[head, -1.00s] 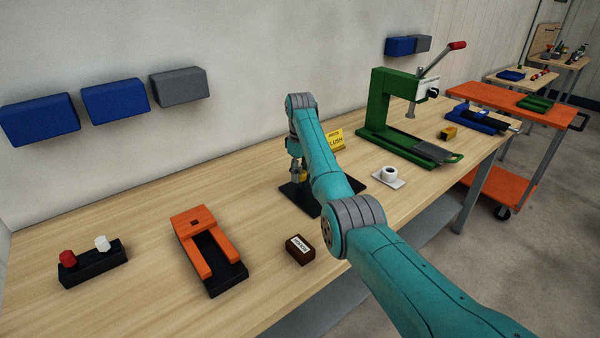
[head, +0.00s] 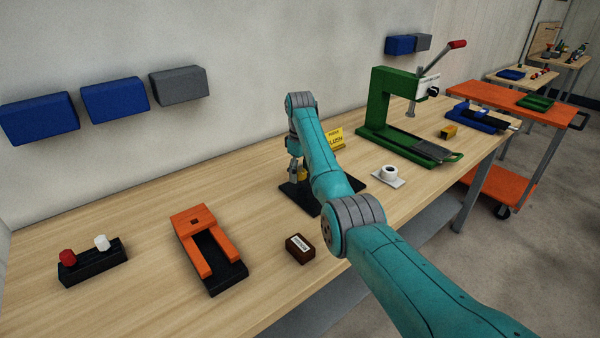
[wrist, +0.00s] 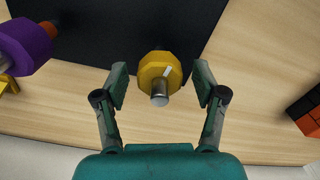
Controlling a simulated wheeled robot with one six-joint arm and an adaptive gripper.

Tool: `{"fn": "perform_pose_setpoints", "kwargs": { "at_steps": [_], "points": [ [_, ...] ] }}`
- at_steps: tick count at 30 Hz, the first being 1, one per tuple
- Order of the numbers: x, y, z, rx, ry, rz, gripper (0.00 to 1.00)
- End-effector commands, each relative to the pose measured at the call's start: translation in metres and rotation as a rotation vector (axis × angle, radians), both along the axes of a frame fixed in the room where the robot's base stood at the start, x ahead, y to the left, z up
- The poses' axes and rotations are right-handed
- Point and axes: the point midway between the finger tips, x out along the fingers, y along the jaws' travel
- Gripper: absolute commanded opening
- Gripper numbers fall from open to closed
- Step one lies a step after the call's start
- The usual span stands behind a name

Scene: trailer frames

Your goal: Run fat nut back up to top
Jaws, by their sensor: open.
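The fat nut (wrist: 160,72) is yellow, with a white mark on its face, and sits around a grey metal rod (wrist: 160,98) in the wrist view. My gripper (wrist: 161,80) is open, with one finger on each side of the nut and a gap showing on both sides. In the head view my gripper (head: 294,174) is over a black base plate (head: 288,195), and a bit of the yellow nut (head: 302,174) shows beside it. My arm hides most of the nut and rod there.
A purple ring (wrist: 24,45) on an orange-brown rod is at the wrist view's left. A yellow sign (head: 335,139) stands behind my arm. A white cup-like piece (head: 389,171), a brown block (head: 300,249), an orange fixture (head: 195,225) and a green press (head: 380,110) share the bench.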

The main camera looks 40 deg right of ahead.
Motion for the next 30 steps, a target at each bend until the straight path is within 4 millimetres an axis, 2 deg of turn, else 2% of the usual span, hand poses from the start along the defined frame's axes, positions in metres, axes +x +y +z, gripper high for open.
{"fn": "perform_pose_setpoints", "kwargs": {
  "at_steps": [15,20,30],
  "points": [
    [0.0,0.0,0.067,0.0,0.001,0.0,0.7],
    [0.0,0.0,0.073,0.001,0.001,0.0,0.7],
    [0.0,0.0,0.072,0.001,0.001,0.0,0.7]
  ]
}}
